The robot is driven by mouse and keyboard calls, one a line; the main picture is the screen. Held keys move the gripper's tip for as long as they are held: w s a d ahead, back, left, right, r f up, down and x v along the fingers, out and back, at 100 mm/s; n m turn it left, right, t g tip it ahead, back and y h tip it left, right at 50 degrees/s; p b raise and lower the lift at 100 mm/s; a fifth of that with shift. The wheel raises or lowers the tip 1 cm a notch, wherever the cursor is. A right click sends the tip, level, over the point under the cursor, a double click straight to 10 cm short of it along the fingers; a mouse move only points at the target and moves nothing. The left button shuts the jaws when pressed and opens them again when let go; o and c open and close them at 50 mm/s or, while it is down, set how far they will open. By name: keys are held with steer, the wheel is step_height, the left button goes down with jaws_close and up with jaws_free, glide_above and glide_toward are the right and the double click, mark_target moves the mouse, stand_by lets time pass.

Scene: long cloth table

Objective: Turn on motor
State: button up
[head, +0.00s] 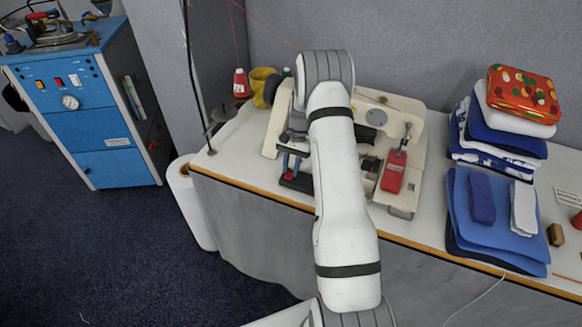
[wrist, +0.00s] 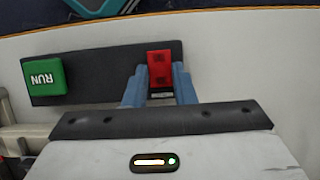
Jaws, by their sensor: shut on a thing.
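A dark switch plate (wrist: 105,72) shows in the wrist view, with a green button marked RUN (wrist: 43,77) at its left end and a red button (wrist: 160,69) at its right. My gripper (wrist: 160,86) is at the red button, its blue fingers on either side and shut on it. The RUN button is clear of the fingers. In the head view my gripper (head: 291,165) is low at the front left of the cream sewing machine (head: 275,135), by the table's front edge. My arm hides the middle of the machine there.
A red part (head: 393,172) stands on the machine's right side. Folded blue and white cloth (head: 490,215) and a patterned red tin (head: 522,92) are to the right. A thread cone (head: 241,84) stands behind left. A blue cabinet (head: 85,110) is on the floor at left.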

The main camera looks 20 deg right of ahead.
mark_target(291, 172)
steer(key=shift+s+a+f+t+h+b, duration=0.15)
steer(key=shift+t+h+b, duration=0.45)
steer(key=shift+b, duration=0.65)
steer(key=shift+c, duration=0.5)
steer(key=shift+s+a+r+t+h+b, duration=0.15)
steer(key=shift+r+t+h+b, duration=0.1)
steer(key=shift+t+h+b, duration=0.2)
steer(key=o, duration=1)
steer(key=shift+r, duration=0.1)
steer(key=r, duration=0.2)
steer(key=r+b, duration=0.1)
steer(key=r, duration=0.4)
steer(key=shift+w+d+r, duration=0.3)
steer(key=shift+w+d, duration=0.05)
steer(key=shift+w, duration=0.05)
